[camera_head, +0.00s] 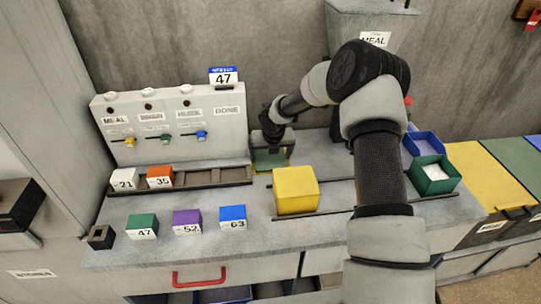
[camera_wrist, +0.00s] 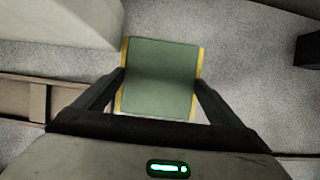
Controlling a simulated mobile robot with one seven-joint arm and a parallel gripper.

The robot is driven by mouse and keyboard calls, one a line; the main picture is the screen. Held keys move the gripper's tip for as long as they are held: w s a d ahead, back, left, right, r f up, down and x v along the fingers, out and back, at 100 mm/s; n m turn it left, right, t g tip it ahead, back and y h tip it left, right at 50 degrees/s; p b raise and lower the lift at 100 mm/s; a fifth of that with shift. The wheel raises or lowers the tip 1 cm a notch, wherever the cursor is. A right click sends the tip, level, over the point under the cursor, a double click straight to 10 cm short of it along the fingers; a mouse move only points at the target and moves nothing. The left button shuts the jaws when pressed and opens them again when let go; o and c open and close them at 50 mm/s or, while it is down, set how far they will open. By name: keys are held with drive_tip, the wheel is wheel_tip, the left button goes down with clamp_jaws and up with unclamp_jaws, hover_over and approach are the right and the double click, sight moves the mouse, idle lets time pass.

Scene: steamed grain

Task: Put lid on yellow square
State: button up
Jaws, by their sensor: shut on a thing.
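My gripper (camera_head: 272,143) is at the back of the counter, right of the white panel. It is shut on a green square piece with yellow along two edges, which I take as the lid (camera_head: 268,162). In the wrist view the green piece (camera_wrist: 160,60) lies flat between the two fingertips (camera_wrist: 160,80), a finger at each yellow edge. I cannot tell whether it touches the counter, or whether the yellow belongs to it. A yellow box (camera_head: 296,190) stands in front and to the right, on dark rails; no separate flat yellow square shows clearly.
The panel (camera_head: 170,125) has small coloured knobs and a rack (camera_head: 205,179) with numbered white and orange blocks. Green, purple and blue numbered blocks (camera_head: 187,222) stand on the front counter. Green (camera_head: 432,187) and blue (camera_head: 424,137) bins stand right of my arm.

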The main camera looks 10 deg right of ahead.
drive_tip(key=o, duration=0.9)
drive_tip(key=p+v, duration=0.1)
drive_tip(key=v, duration=1.1)
